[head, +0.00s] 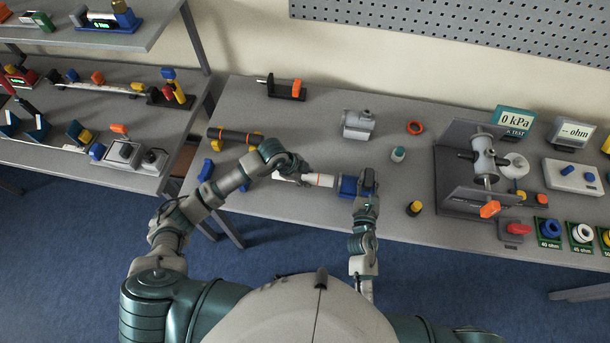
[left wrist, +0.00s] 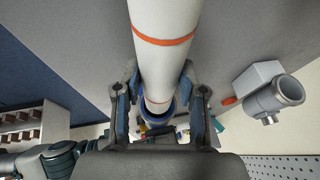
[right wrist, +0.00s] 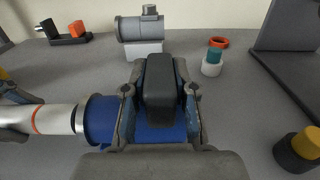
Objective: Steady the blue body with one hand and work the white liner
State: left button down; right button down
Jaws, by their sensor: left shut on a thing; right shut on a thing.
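The white liner (head: 322,180) is a white tube with orange bands, lying roughly level above the table. My left gripper (head: 303,177) is shut on it, with a finger on each side in the left wrist view (left wrist: 158,95). The blue body (head: 347,187) is a short blue cylinder with a flange, at the liner's right end. My right gripper (head: 366,184) is shut on it; the right wrist view shows the blue body (right wrist: 101,120) between the fingers. The liner (right wrist: 58,119) meets the flanged end in line; how deep it sits inside is hidden.
A grey fitting (head: 357,124) stands behind on the table (head: 270,210), with an orange ring (head: 415,127) and a teal-and-white piece (head: 398,154) near it. A black-and-yellow piece (head: 414,208) stands to the right. A test rig (head: 483,155) stands further right.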

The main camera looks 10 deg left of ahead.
aim_at(324, 179)
pick_arm(q)
jog(key=shift+d, duration=2.35)
dwell(0.6)
jog(key=shift+d, duration=0.65)
jog(key=shift+d+r, duration=0.1)
jog(key=shift+d, duration=0.15)
jog(key=c, duration=0.6)
grip_release()
jog(key=shift+a, duration=0.1)
jog(key=v, duration=1.1)
jog(key=shift+a+r, duration=0.2)
jog(key=shift+r, duration=0.1)
